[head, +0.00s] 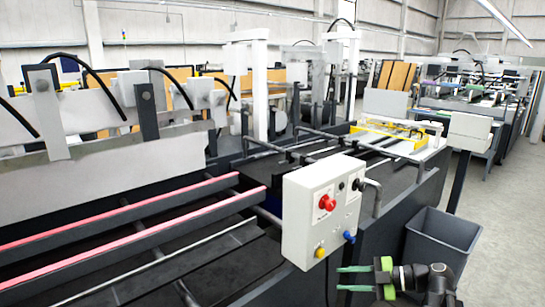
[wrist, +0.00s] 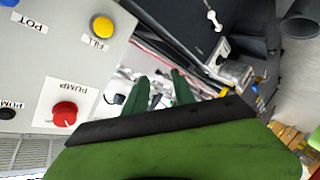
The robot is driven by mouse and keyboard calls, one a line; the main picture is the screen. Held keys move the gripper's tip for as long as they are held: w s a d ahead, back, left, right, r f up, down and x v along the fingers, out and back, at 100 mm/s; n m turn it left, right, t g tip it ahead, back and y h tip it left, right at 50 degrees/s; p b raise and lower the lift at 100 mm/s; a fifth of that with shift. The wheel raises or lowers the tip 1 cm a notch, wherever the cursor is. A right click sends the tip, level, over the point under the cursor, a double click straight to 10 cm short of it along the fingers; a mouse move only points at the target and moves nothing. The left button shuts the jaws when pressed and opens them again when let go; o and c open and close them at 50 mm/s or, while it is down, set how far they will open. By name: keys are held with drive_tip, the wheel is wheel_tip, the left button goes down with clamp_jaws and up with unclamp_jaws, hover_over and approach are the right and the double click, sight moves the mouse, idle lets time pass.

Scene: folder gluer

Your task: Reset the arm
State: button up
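My gripper (head: 341,278) is at the lower middle right of the head view, its two green fingers pointing left with a gap between them. It is in front of and below the right side of a light grey control box (head: 299,222), apart from it as far as I can tell. In the wrist view my gripper (wrist: 159,77) shows its fingers apart with nothing held between them. The box face there carries a red knob (wrist: 65,114) beside the label PUMP, a yellow button (wrist: 102,25) beside FILL, and a black knob (wrist: 8,113).
The folder gluer's dark frame (head: 225,268) with red-edged rails (head: 120,225) fills the left and middle. A grey bin (head: 440,240) stands on the floor behind my arm. The floor (head: 500,230) at the right is open. A yellow frame (head: 385,136) lies on the machine further back.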

drive_tip(key=s+a+f+m+g+h+p, duration=0.25)
drive_tip(key=a+f+h, duration=0.2)
drive_tip(key=a, duration=0.25)
drive_tip(key=s+a+f+m+g+h+p, duration=0.1)
drive_tip(key=s+a+f+m+g+h, duration=0.15)
drive_tip(key=a+f+m, duration=0.35)
drive_tip(key=w+d+f+m+h, duration=0.1)
drive_tip(key=d+m+h, duration=0.6)
drive_tip(key=m, duration=0.7)
drive_tip(key=shift+d+f, duration=0.8)
drive_tip(key=shift+d, duration=0.05)
drive_tip(key=shift+d, duration=0.1)
